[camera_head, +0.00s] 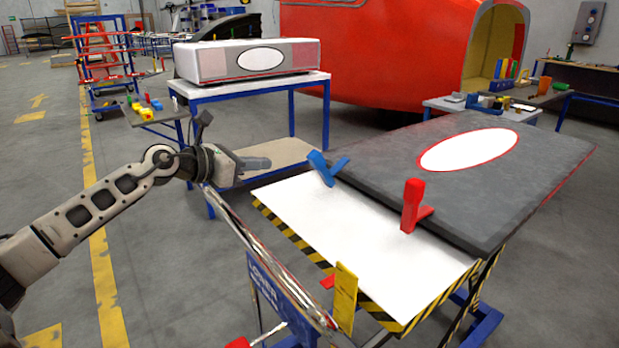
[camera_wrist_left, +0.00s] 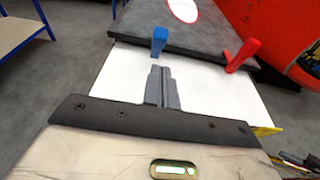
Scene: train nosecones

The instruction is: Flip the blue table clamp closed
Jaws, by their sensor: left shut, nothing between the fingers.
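The blue table clamp (camera_head: 323,168) sits at the near left edge of the dark grey panel on the table. Its handle tilts up and to the left, away from the panel, with a short arm toward the panel. It also shows in the left wrist view (camera_wrist_left: 159,41), just beyond the fingertips. My left gripper (camera_head: 268,163) is shut and empty, left of the blue clamp and apart from it. In the left wrist view its fingers (camera_wrist_left: 161,70) lie together, pointing toward the clamp. My right gripper is not in view.
A red clamp (camera_head: 413,205) stands upright on the same panel edge (camera_head: 455,237). The white tabletop (camera_head: 350,240) in front is bare. A yellow piece (camera_head: 345,297) stands at the table's near side. A blue-framed table (camera_head: 250,88) with a white box stands behind.

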